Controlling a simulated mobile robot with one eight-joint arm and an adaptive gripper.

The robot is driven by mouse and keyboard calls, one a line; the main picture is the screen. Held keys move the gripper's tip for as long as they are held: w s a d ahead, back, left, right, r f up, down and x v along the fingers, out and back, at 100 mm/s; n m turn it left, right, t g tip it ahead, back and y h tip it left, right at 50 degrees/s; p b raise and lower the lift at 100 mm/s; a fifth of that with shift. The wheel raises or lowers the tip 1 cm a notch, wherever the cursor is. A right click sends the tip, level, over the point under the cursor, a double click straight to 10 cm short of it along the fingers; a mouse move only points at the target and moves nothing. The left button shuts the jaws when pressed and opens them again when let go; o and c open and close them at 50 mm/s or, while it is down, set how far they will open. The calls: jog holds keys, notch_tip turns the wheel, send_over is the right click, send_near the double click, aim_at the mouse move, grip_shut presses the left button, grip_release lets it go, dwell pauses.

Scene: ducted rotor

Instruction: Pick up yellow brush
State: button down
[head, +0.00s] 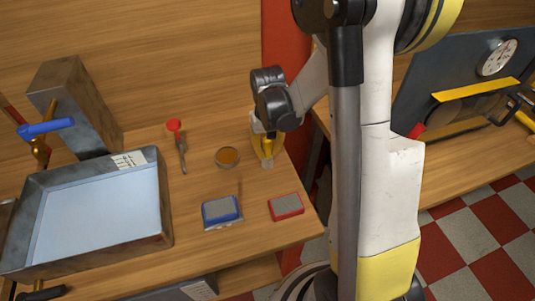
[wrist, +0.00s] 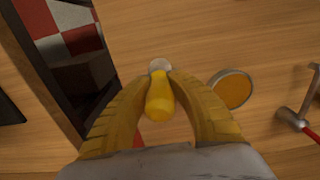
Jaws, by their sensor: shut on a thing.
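The yellow brush (wrist: 159,98) is upright between my gripper's fingers in the wrist view, with its pale tip (wrist: 160,64) pointing away from the palm. My gripper (wrist: 160,85) has yellow ribbed fingers closed on both sides of the brush. In the head view, my gripper (head: 266,150) points down over the wooden bench, close to its right edge. A pale end of the brush (head: 267,163) shows below the fingers there; the rest is mostly hidden. I cannot tell whether the brush touches the bench.
A round tin with orange contents (head: 227,157) is just left of my gripper. A small red-ended tool (head: 181,152) lies further left. A blue block (head: 221,209) and a red block (head: 286,206) lie nearer the front. A metal tray (head: 166,210) fills the left side.

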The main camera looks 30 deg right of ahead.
aim_at(267, 142)
jog(key=shift+r+p, duration=0.35)
jog(key=shift+r, duration=0.3)
notch_tip(267, 142, up, 3)
jog(key=shift+f+p, duration=0.1)
jog(key=shift+p, duration=0.7)
jog(key=s+d+r+p, duration=0.4)
jog(key=s+r, duration=0.3)
jog(key=s, duration=0.3)
jog(key=shift+s+d, duration=0.35)
jog(key=shift+d, duration=0.1)
jog(key=shift+w, duration=0.1)
dwell(0.5)
